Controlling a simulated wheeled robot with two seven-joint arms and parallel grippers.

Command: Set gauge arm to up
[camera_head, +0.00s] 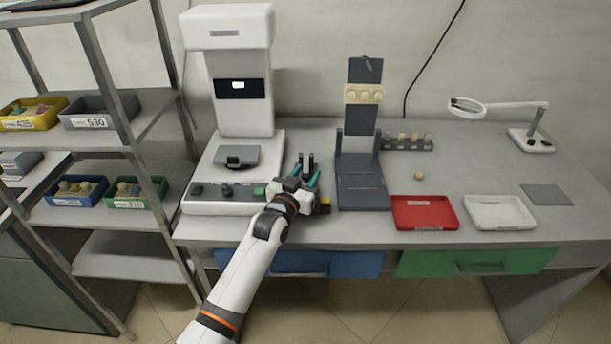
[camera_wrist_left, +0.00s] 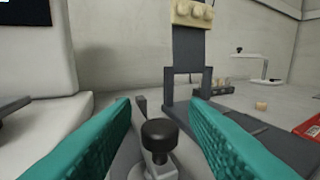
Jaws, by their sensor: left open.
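My left gripper (camera_head: 306,176) is open over the bench, between the white machine and a dark stand. In the left wrist view its teal fingers (camera_wrist_left: 160,106) stand apart on either side of a black round knob (camera_wrist_left: 158,135) on a light grey mount. The knob is low between the fingers, and I cannot tell whether they touch it. The dark stand has a flat base (camera_head: 362,192) and a tall upright panel (camera_head: 360,118) carrying a cream block (camera_head: 363,94). No part is clearly marked as the gauge arm. My right gripper is not in view.
The white machine (camera_head: 230,95) stands left of the gripper. A red tray (camera_head: 424,212), a white tray (camera_head: 499,212) and a magnifier lamp (camera_head: 497,106) are to the right. A peg rack (camera_head: 407,144) stands behind a small tan piece (camera_head: 419,176). Shelves with bins are at far left.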

